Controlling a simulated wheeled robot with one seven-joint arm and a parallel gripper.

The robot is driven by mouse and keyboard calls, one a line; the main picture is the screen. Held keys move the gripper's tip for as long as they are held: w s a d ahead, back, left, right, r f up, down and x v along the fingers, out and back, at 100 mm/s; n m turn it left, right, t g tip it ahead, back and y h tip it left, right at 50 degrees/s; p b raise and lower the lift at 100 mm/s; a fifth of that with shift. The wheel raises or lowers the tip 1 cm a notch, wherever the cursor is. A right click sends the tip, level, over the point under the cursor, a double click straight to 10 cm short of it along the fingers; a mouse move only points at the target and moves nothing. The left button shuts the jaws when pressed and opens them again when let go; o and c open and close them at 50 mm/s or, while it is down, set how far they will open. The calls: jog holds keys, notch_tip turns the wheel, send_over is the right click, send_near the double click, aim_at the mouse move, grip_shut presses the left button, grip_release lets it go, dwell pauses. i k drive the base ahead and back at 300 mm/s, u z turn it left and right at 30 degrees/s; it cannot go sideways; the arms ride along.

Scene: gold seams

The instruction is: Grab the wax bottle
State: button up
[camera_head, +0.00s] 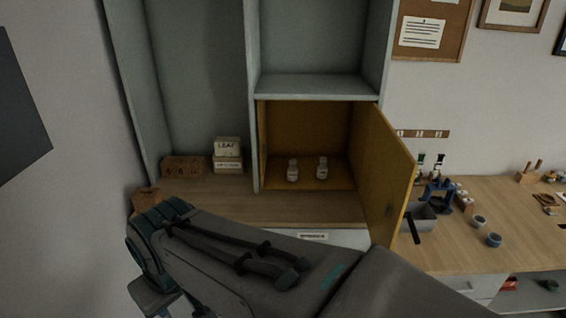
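Two small pale bottles with labels stand upright in an open, yellow-lined cupboard: a left bottle (292,171) and a right bottle (322,169). Their labels are too small to read, so I cannot tell which one is the wax bottle. They stand apart on the cupboard floor (305,184). My arm crosses the foreground from the lower right to the lower left, below and in front of the cupboard. My gripper cannot be made out in this view.
The yellow cupboard door (388,170) stands open on the right. Boxes marked LEAF (228,147) and a brown rack (183,167) sit left of the cupboard. A workbench (460,250) at right holds a grey tray (420,216), a blue stand (437,195) and small cups.

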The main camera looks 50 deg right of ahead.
aim_at(292, 171)
jog(key=z, duration=0.65)
jog(key=i, duration=0.9)
jog(key=z, duration=1.25)
jog(key=i, duration=0.3)
jog(key=z, duration=0.15)
